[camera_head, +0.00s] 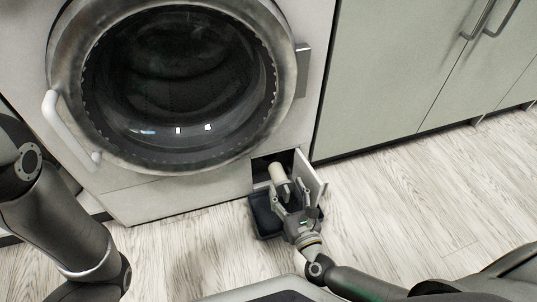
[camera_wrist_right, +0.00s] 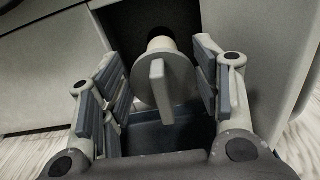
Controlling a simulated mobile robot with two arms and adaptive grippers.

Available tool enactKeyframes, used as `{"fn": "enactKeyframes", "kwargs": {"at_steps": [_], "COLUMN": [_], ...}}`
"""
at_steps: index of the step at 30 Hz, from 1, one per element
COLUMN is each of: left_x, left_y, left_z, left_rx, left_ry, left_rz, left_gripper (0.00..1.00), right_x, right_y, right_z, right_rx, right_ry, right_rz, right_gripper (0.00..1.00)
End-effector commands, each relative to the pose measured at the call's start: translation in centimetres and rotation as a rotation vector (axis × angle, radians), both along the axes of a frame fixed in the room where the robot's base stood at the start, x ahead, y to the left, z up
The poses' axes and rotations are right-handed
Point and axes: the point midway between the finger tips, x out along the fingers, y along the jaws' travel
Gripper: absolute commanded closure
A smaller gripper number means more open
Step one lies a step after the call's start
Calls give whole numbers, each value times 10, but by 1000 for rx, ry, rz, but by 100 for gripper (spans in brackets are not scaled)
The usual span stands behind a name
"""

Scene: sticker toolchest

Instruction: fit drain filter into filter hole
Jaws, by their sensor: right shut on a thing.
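The drain filter (camera_head: 278,173) is a pale cylinder with a round disc and a flat grip tab, seen end-on in the right wrist view (camera_wrist_right: 166,82). The filter's far end points into the dark opening (camera_head: 259,167) at the washer's lower right corner. My left gripper is out of view.
The opening's small flap (camera_head: 310,178) stands open on the right, close to my right gripper. A dark tray (camera_head: 264,218) lies on the floor under the gripper. The washer (camera_head: 190,180) fills the back, with green cabinets (camera_head: 400,80) beside it. Floor to the right is clear.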

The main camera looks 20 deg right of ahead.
Motion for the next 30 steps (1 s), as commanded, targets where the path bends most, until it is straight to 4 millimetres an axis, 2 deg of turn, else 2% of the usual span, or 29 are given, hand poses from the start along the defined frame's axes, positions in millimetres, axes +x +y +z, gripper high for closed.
{"fn": "enactKeyframes", "kwargs": {"at_steps": [7, 18, 30], "left_x": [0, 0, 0], "left_y": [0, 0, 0], "left_z": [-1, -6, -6], "left_rx": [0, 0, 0], "left_ry": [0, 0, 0], "left_rz": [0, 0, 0], "left_gripper": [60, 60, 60], "right_x": [5, 26, 28], "right_y": [0, 2, 2], "right_z": [0, -3, -3], "right_rx": [-5, -32, -35], "right_ry": [-2, -3, -3], "right_rz": [0, 0, 0], "right_gripper": [65, 65, 65]}}
